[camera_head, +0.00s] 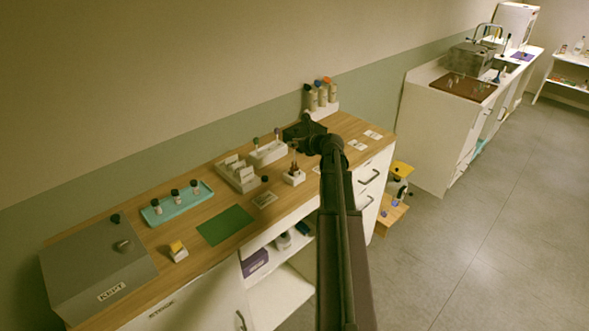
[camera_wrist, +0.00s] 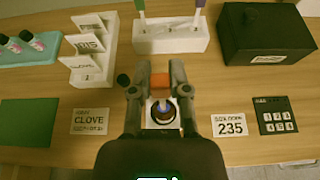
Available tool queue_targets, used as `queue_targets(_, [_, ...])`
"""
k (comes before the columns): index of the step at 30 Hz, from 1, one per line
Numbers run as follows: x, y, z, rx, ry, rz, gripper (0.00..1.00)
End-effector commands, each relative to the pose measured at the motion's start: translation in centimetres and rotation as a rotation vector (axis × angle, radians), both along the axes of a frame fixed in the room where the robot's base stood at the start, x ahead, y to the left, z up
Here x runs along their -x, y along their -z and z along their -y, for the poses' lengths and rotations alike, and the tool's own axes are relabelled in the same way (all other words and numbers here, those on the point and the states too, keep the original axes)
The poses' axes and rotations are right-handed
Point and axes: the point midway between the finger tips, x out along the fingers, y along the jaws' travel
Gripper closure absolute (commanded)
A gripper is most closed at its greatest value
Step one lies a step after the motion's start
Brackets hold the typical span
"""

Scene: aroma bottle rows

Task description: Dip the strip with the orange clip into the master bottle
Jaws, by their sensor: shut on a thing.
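In the wrist view my gripper (camera_wrist: 160,92) is shut on the orange clip (camera_wrist: 160,80), which sits between the two fingertips. The strip itself is hard to make out from above. Right below the clip is a white square holder (camera_wrist: 151,124) with a dark round opening, bluish inside; I cannot tell whether this is the master bottle or whether the strip is inside it.
A white block (camera_wrist: 170,40) with green and purple clipped strips stands behind, a black box (camera_wrist: 266,35) right of it. A tiered white card rack (camera_wrist: 92,62) is at left. A CLOVE card (camera_wrist: 90,121) and a 235 card (camera_wrist: 230,125) lie flat. A green mat (camera_head: 225,225) is clear.

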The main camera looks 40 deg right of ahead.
Motion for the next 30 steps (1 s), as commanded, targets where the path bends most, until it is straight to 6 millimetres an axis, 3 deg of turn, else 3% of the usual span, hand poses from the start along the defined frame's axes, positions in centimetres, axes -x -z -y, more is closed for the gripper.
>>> queue_targets(30, [0.0,1.5,0.0,0.000,0.000,0.000,0.96])
